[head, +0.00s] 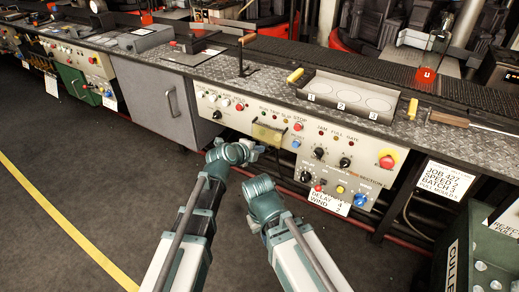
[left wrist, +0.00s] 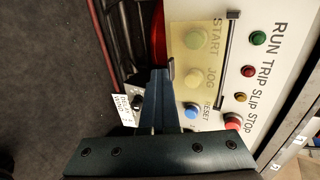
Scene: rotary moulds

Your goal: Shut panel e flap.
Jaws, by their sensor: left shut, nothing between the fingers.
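The flap (head: 267,133) is a see-through yellowish cover on the cream control panel (head: 225,102), below the RUN, TRIP, SLIP and STOP row. In the left wrist view the flap (left wrist: 205,55) shows over the START and JOG buttons, with a dark bar along its edge nearest that row. I cannot tell its exact tilt. My left gripper (head: 260,149) is shut and empty, just below the flap. In the left wrist view its fingers (left wrist: 158,76) are close to the flap's lower edge; contact is unclear. My right arm (head: 262,195) is lower, in front of the panel; its fingertips cannot be made out.
Knobs and buttons surround the flap, including a blue RESET button (left wrist: 192,110) and a red stop button (head: 387,161). A tray with numbered discs (head: 345,92) sits on the ledge above. A grey cabinet (head: 165,100) stands left. The floor in front is clear.

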